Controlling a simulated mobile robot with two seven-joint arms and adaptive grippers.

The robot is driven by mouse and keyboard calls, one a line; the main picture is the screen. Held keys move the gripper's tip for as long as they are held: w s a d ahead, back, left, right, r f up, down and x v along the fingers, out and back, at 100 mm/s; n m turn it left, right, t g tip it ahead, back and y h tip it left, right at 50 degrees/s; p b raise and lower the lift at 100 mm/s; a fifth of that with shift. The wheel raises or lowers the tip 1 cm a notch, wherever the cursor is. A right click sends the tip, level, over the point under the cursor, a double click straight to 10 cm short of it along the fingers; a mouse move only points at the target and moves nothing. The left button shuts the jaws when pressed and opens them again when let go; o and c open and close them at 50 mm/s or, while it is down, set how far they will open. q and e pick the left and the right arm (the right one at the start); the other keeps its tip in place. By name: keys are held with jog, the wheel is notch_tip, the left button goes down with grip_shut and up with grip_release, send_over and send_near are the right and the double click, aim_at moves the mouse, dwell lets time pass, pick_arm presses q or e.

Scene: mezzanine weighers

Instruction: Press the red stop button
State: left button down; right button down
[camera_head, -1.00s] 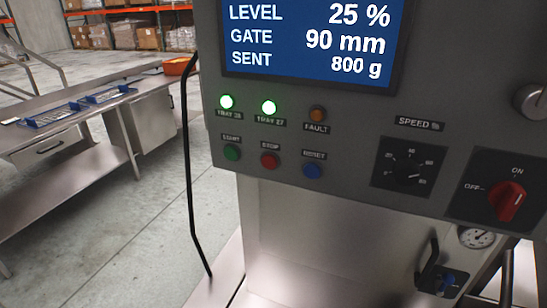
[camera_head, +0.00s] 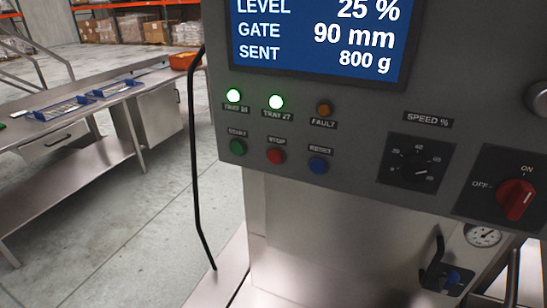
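The red stop button (camera_head: 276,156) is a small round button under a "STOP" label on the grey control panel (camera_head: 350,130). The green start button (camera_head: 237,147) is to its left and the blue reset button (camera_head: 318,165) to its right. Neither of my grippers shows in the head view.
A screen (camera_head: 318,40) reads level 25 %, gate 90 mm, sent 800 g. A speed dial (camera_head: 413,163) and a red on/off switch (camera_head: 516,199) sit at the right. A steel table (camera_head: 90,165) with blue trays stands at left.

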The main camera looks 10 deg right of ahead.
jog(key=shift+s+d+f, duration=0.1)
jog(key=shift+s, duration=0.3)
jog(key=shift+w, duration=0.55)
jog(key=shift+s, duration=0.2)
